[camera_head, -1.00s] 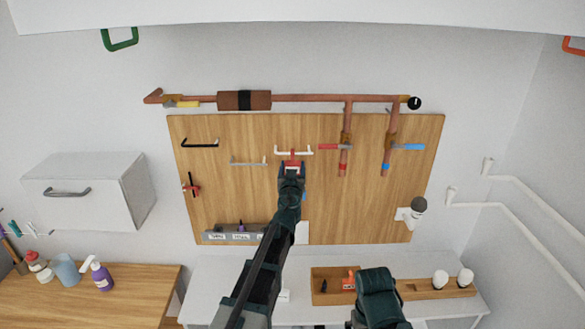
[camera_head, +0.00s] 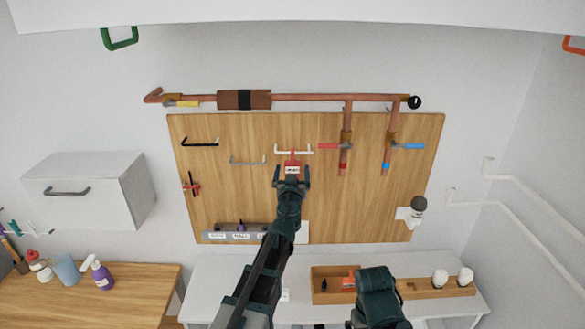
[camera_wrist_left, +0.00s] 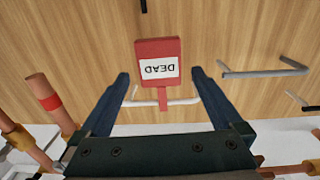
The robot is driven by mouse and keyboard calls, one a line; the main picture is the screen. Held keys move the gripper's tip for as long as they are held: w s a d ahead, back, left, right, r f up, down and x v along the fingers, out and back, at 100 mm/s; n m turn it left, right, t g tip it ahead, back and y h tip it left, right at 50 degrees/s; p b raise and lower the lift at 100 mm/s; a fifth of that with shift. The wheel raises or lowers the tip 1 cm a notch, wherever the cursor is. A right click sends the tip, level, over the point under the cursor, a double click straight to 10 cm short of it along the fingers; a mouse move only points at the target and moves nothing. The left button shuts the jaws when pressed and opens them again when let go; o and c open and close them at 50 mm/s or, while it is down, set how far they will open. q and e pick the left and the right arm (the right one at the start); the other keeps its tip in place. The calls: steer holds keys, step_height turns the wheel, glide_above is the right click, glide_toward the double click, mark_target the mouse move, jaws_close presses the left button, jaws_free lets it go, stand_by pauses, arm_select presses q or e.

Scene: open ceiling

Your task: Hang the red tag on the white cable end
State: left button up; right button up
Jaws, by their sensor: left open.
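The red tag (camera_head: 292,162) has a white label reading "DEAD", upside down in the left wrist view (camera_wrist_left: 168,47). Its narrow red stem meets the white cable end (camera_head: 305,150), which sticks out from the wooden board and also shows in the left wrist view (camera_wrist_left: 184,102). The tag appears to hang there by its stem. My left gripper (camera_head: 292,172) is open. Its fingers stand apart on either side of the tag, with clear gaps in the left wrist view (camera_wrist_left: 160,76). My right gripper is hidden below the frame; only my right arm shows.
A black cable end (camera_head: 200,144) and a grey one (camera_head: 247,162) are left of the white one. A wooden tray (camera_head: 318,272) sits on the white table below.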

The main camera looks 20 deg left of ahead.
mark_target(292, 168)
arm_select(q)
steer(key=v, duration=1)
steer(key=shift+s, duration=0.3)
steer(key=shift+w+d, duration=0.1)
steer(key=shift+w, duration=0.05)
steer(key=x, duration=1.3)
steer(key=shift+w, duration=0.3)
steer(key=shift+s, duration=0.1)
